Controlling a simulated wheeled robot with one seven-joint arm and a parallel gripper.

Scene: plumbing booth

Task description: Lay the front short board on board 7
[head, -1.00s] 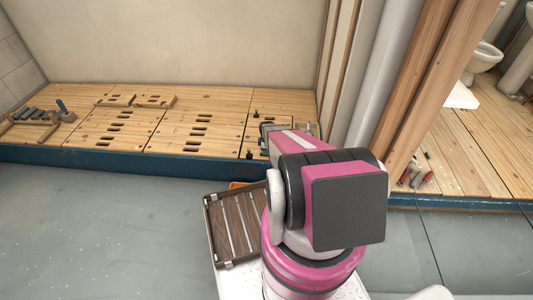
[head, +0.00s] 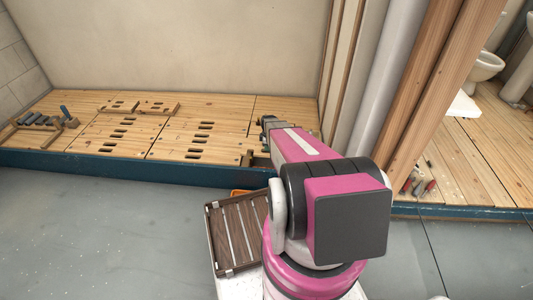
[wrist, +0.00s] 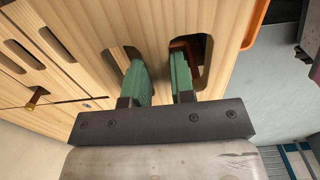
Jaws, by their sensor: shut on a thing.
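In the wrist view my gripper (wrist: 160,82) has its two green fingers in neighbouring slots of a pale wooden board (wrist: 215,15), shut on the strip of wood between them. I take this to be the front short board; no label shows. In the head view the gripper end (head: 268,123) is over the right part of the wooden platform, and my arm hides most of what it holds. No number marks board 7, so I cannot tell which platform board it is. Two short slotted boards (head: 118,107) (head: 158,108) lie at the back left.
The slotted platform (head: 225,130) has a dark blue front edge (head: 120,166). Loose blocks and tools (head: 45,121) lie at its left end. A brown slatted tray (head: 238,235) stands below, beside an orange edge (head: 240,192). Wooden posts (head: 425,90) rise at right.

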